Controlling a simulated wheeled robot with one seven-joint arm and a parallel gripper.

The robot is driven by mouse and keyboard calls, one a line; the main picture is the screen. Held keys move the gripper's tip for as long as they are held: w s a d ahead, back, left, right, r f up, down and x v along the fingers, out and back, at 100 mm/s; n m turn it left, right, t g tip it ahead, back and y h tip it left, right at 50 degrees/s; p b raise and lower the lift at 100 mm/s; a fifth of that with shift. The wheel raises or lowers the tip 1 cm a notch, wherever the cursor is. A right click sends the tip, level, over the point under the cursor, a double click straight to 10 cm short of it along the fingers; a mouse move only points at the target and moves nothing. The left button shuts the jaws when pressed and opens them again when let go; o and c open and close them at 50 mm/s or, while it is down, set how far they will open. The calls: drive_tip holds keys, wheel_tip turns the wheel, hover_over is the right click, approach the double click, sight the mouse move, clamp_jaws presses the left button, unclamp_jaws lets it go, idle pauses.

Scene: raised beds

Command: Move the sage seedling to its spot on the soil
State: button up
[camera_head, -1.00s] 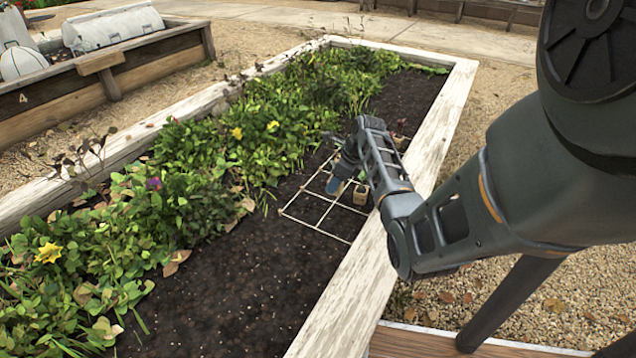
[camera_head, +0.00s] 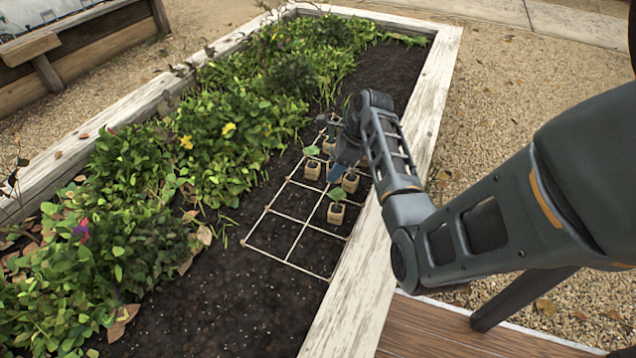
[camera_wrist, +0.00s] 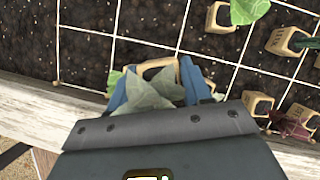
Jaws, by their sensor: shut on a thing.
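My gripper (camera_wrist: 160,88) is shut on a small tan pot (camera_wrist: 158,66) in the wrist view. Broad grey-green leaves of the sage seedling (camera_wrist: 150,92) spread between its blue fingers and hide most of the pot. In the head view my gripper (camera_head: 338,165) points down over the string grid (camera_head: 272,212) on the dark soil (camera_head: 205,300). My arm and fingers hide much there, and I cannot tell how high the held pot is above the soil.
Other potted seedlings stand close by, including one pot (camera_head: 313,170) left of my gripper and another (camera_head: 336,214) nearer. In the wrist view several pots (camera_wrist: 220,18) are at the right. The grid's near squares are bare. A white wooden edge (camera_head: 375,270) borders the bed.

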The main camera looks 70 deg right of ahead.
drive_tip(key=shift+w+d+f, duration=0.1)
drive_tip(key=shift+w+f, duration=0.05)
drive_tip(key=w+a+f+b, duration=0.1)
drive_tip(key=w+f, duration=0.1)
drive_tip(key=w, duration=0.1)
drive_tip(key=w+a+f+b, duration=0.1)
drive_tip(key=w+f+b, duration=0.1)
drive_tip(key=w, duration=0.1)
drive_tip(key=w+a+f+b, duration=0.1)
drive_tip(key=w+a+f, duration=0.1)
drive_tip(key=w, duration=0.2)
drive_tip(key=shift+a+f+b, duration=0.1)
drive_tip(key=shift+f+b, duration=1.4)
drive_tip(key=shift+f, duration=0.9)
drive_tip(key=o, duration=1.1)
drive_tip(key=shift+c, duration=0.2)
